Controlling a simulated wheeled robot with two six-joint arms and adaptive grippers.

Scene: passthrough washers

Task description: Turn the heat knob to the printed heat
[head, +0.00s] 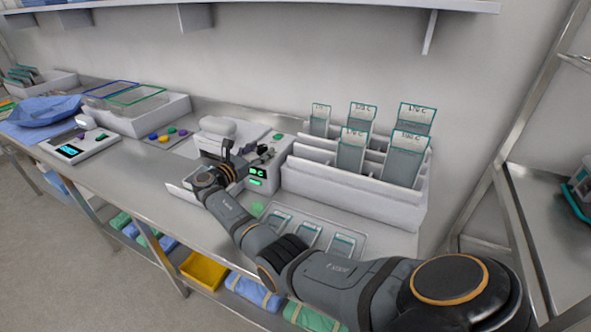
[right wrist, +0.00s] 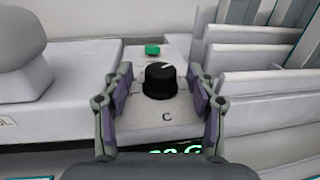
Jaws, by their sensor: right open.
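The black heat knob (right wrist: 160,82) stands on the sealer's pale panel in the right wrist view, with a white pointer mark towards its upper right. A letter C is printed below it. My right gripper (right wrist: 160,74) is open, with one finger on each side of the knob and gaps visible between. In the head view my right gripper (head: 240,156) is over the sealer (head: 262,180), beside its knob. The green display (head: 257,172) is lit; its figures are partly hidden in the wrist view. My left gripper is out of view.
A white rack (head: 355,197) right of the sealer holds several pouches (head: 408,158) with printed heat labels, too small to read surely. A tray (head: 345,229) with pouches lies in front. A green button (right wrist: 152,49) sits behind the knob. A white rounded part stands left.

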